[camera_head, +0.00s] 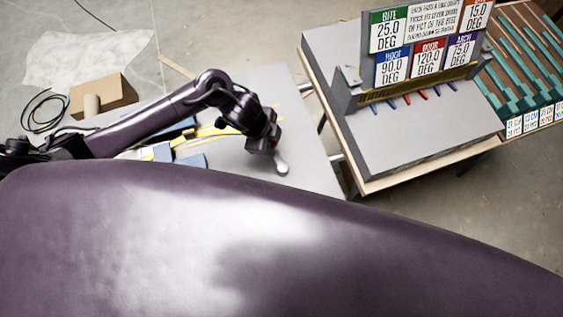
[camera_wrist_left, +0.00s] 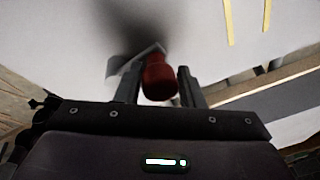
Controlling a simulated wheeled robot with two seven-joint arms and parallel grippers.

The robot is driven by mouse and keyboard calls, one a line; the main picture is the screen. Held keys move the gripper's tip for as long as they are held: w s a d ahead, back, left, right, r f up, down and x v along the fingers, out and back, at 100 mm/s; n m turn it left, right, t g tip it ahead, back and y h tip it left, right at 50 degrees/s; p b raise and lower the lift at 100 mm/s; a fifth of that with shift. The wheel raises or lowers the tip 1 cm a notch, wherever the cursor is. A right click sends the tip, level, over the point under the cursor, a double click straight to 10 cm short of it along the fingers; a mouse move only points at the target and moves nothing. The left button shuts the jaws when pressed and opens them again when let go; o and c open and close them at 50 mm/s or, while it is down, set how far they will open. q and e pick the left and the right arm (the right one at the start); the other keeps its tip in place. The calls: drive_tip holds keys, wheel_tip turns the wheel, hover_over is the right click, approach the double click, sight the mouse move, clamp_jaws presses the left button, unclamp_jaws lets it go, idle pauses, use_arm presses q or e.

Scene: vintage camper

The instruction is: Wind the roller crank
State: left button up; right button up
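The crank's red handle (camera_wrist_left: 158,80) stands between the two fingers of my left gripper (camera_wrist_left: 160,84) in the left wrist view, with both fingers close against its sides. The gripper looks shut on it. A grey metal crank arm (camera_wrist_left: 146,52) runs off behind the handle. A pale rounded end of the crank (camera_head: 282,168) shows just below. The roller is not clearly visible. My right gripper is not in view.
The grey table (camera_head: 310,172) carries yellow strips (camera_head: 190,137) and blue blocks (camera_head: 162,152) beside my left arm. A bench (camera_head: 420,140) with angle signs stands to the right, past a gap. A cardboard box (camera_head: 112,92) lies at the left. My own body covers the foreground.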

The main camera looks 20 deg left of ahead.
use_arm(q)
drive_tip(key=shift+o, duration=1.2)
drive_tip(key=shift+a, duration=0.1)
drive_tip(key=shift+s, duration=0.1)
drive_tip(key=shift+r, duration=2.45)
drive_tip(key=shift+r, duration=0.15)
drive_tip(key=v, duration=0.7)
drive_tip(key=shift+r, duration=0.3)
drive_tip(key=shift+s, duration=0.1)
